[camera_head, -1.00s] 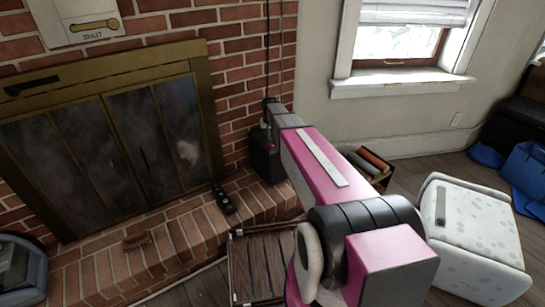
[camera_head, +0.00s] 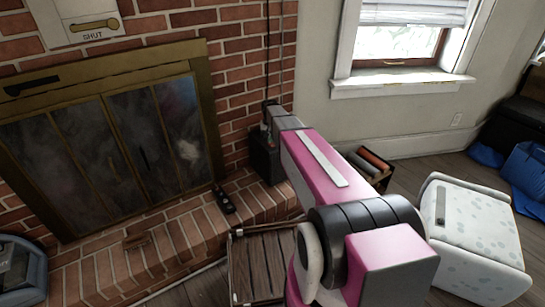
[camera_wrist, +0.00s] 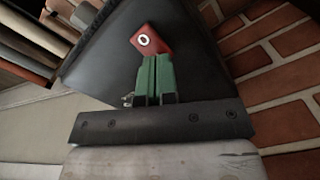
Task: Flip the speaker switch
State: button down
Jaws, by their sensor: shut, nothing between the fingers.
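The speaker is a dark box (camera_head: 264,158) standing on the brick hearth in the corner, partly hidden behind my arm in the head view. In the wrist view its black face (camera_wrist: 100,65) fills the middle. A red switch (camera_wrist: 152,39) with a white ring mark sits on that face. My gripper (camera_wrist: 155,58) has green fingers, shut together and empty. Their tips overlap the lower edge of the red switch in the picture; I cannot tell whether they touch it. In the head view the fingertips are hard to make out beside the speaker.
A glass-doored fireplace (camera_head: 115,150) is at the left. A small black device (camera_head: 224,200) lies on the hearth (camera_head: 180,250). A slatted wooden crate (camera_head: 257,265) stands in front. A holder of rolls (camera_head: 372,162) and a spotted white ottoman (camera_head: 475,225) are at the right.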

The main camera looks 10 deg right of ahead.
jog(key=shift+f, duration=0.55)
dwell(0.4)
jog(key=shift+r, duration=3.55)
jog(key=s+f+n, duration=0.1)
jog(key=s+f, duration=0.1)
jog(key=s, duration=2.8)
jog(key=shift+s, duration=0.15)
